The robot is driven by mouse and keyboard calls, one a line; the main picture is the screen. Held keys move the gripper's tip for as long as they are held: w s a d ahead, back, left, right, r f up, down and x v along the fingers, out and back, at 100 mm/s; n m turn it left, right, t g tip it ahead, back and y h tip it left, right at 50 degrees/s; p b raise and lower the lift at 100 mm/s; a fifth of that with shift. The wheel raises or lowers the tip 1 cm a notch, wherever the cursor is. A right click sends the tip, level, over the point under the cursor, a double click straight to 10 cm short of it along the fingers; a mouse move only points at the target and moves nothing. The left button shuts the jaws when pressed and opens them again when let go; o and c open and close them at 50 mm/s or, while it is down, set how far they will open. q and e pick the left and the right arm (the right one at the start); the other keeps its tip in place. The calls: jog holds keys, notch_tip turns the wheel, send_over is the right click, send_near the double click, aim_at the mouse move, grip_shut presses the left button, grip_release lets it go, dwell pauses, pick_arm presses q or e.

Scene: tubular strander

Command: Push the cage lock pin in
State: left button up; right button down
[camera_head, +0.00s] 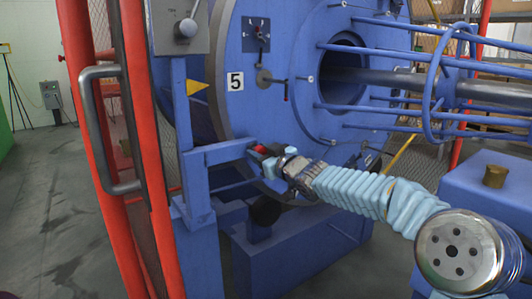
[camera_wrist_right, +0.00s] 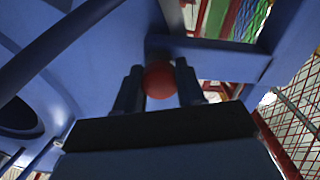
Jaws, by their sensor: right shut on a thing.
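The cage lock pin's red knob (camera_head: 260,149) shows at the end of a blue bracket (camera_head: 222,152) beside the large blue cage disc (camera_head: 258,100). My right gripper (camera_head: 270,154) reaches in from the lower right and is at the knob. In the right wrist view the round red knob (camera_wrist_right: 158,81) sits between the two dark fingers of my right gripper (camera_wrist_right: 158,84), which are shut on it. The pin's shaft is hidden behind the knob and the bracket, so its depth cannot be told. My left gripper is not in view.
A red guard door frame (camera_head: 150,150) with a grey handle (camera_head: 97,130) stands to the left. Blue rods (camera_head: 390,62) and a shaft (camera_head: 410,82) extend right from the disc. A blue block with a brass plug (camera_head: 494,176) stands at right. The left floor is clear.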

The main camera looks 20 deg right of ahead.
jog(key=shift+r, duration=0.1)
jog(key=c, duration=0.7)
grip_release()
jog(key=shift+w+a, duration=0.1)
jog(key=shift+w, duration=0.05)
jog(key=shift+o, duration=0.2)
jog(key=v, duration=1.4)
jog(key=shift+p, duration=0.3)
jog(key=shift+w, duration=0.1)
